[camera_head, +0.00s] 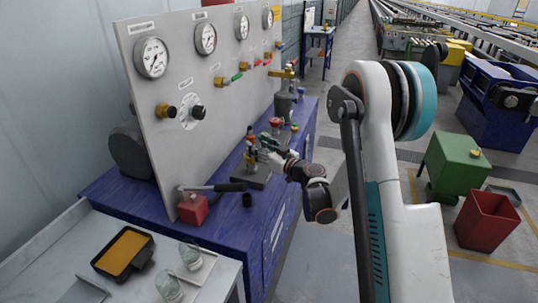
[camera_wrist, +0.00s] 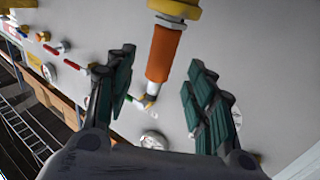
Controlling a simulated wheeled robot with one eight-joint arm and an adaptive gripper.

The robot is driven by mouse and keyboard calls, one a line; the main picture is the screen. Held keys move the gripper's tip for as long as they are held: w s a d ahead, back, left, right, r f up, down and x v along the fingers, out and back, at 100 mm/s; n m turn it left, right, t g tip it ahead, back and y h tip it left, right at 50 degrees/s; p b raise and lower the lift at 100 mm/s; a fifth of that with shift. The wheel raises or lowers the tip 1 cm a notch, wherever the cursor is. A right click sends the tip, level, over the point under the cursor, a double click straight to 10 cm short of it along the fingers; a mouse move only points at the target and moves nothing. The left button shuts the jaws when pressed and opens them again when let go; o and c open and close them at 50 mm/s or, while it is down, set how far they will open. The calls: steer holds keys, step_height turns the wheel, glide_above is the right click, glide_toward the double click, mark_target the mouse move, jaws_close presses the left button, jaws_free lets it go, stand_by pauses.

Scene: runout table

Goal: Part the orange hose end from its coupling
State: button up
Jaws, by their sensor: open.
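The orange hose end (camera_wrist: 164,53) shows in the wrist view as a short orange sleeve. Its upper end in the picture meets a pale metal collar below the yellow coupling (camera_wrist: 178,8), which is cut off by the top edge. Hose end and coupling look joined. My gripper (camera_wrist: 161,68) is open, one green-padded finger on each side of the orange sleeve, with visible gaps and no clear contact. In the head view, my gripper (camera_head: 267,148) is over the blue bench by a small upright fitting; the orange part is too small there to tell surely.
The grey gauge panel (camera_head: 205,105) stands close behind. On the blue bench (camera_head: 150,205) are a red block (camera_head: 193,210) with a dark lever and a dark cylinder (camera_head: 283,105). A pale table (camera_head: 60,250) with an orange-filled tray (camera_head: 98,268) stands in front.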

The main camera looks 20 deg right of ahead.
mark_target(250, 129)
steer(key=shift+b+x, duration=0.45)
steer(key=shift+x, duration=2.15)
steer(key=shift+c, duration=0.3)
jaws_close()
steer(key=c, duration=0.7)
jaws_free()
jaws_close()
steer(key=shift+r, duration=0.1)
steer(key=shift+r+p, duration=1.5)
steer(key=shift+r, duration=1.5)
